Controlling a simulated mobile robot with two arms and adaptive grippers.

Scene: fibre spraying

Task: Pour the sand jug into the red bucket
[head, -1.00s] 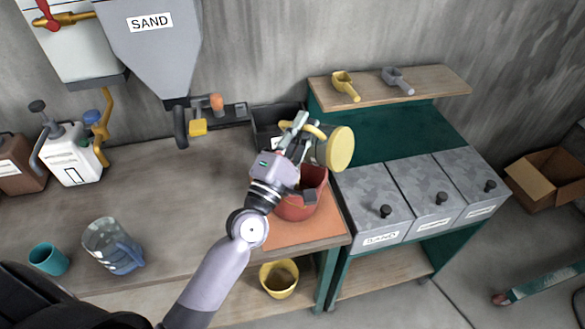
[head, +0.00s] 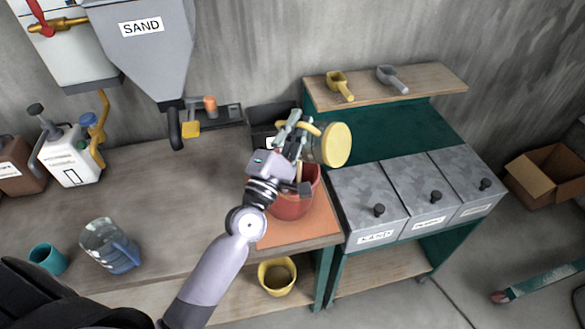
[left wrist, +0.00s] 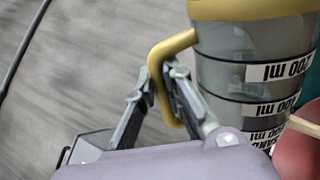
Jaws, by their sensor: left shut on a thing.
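The sand jug (head: 328,145) is a clear grey jug with yellow base and handle, marked in ml. My left gripper (head: 296,132) is shut on its yellow handle (left wrist: 158,65). The jug is held above the red bucket (head: 292,203), tipped over with its base up and to the right. In the left wrist view its labels (left wrist: 280,70) read upside down. The mouth and any flowing sand are hidden behind my gripper. The bucket stands on an orange mat (head: 315,229) and also shows at the right edge of the left wrist view (left wrist: 298,155). My right gripper is out of view.
Metal bins (head: 368,200) stand right of the bucket, below a shelf (head: 440,80) with two scoops. A SAND hopper (head: 150,55) hangs at the back. A clear pitcher (head: 108,245) and teal cup (head: 47,258) stand at the left front. The middle of the bench is clear.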

